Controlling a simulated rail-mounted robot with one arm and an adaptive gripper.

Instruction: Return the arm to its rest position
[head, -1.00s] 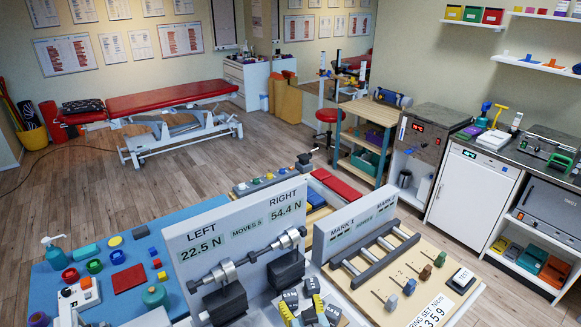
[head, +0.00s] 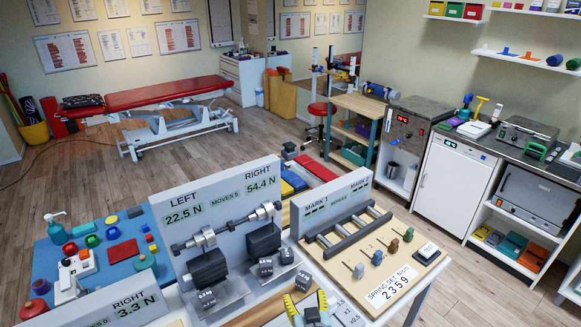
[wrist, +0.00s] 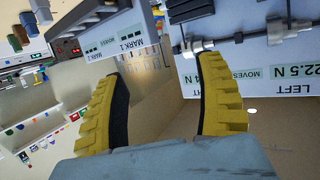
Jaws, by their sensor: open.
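My gripper (head: 306,308) shows at the bottom edge of the head view, its yellow ribbed fingers apart. In the wrist view the same gripper (wrist: 165,110) has a clear gap between its fingers and nothing between them. It is in front of the LEFT/RIGHT force panel (head: 225,208), which reads 22.5 N and 54.4 N. That panel shows upside down in the wrist view (wrist: 270,78). Most of my arm is hidden below the head view.
The MARK board (head: 330,200) with its rack and several small pegs stands right of my gripper. Dark blocks (head: 265,267) lie close to it on the left. A second display (head: 120,306) reads 3.3 N. Open wooden floor (head: 90,185) lies beyond the tables.

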